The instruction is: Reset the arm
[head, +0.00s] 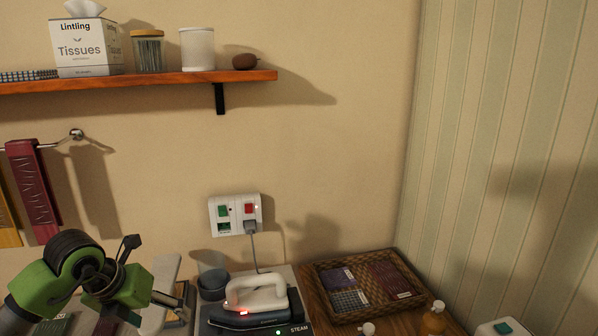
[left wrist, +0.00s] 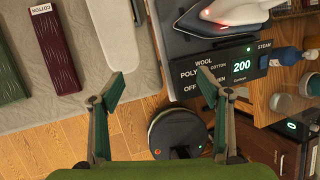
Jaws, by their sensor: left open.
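My left arm (head: 90,275) comes in at the lower left of the head view, bent, in front of the wall. My left gripper (left wrist: 167,86) is open and empty in the left wrist view. Its two fingers are spread wide, with wood floor and the edge of the ironing surface beneath. They touch nothing that I can make out. The fingertips are hard to make out in the head view. My right gripper is in neither view.
An iron (head: 256,296) with a red light sits on its dark station (head: 296,327), near the left arm. Its cord runs to the wall outlet (head: 235,214). A wicker tray (head: 323,273) lies to the right. A shelf (head: 150,82) hangs above. Dark red cloth (left wrist: 55,50) lies left.

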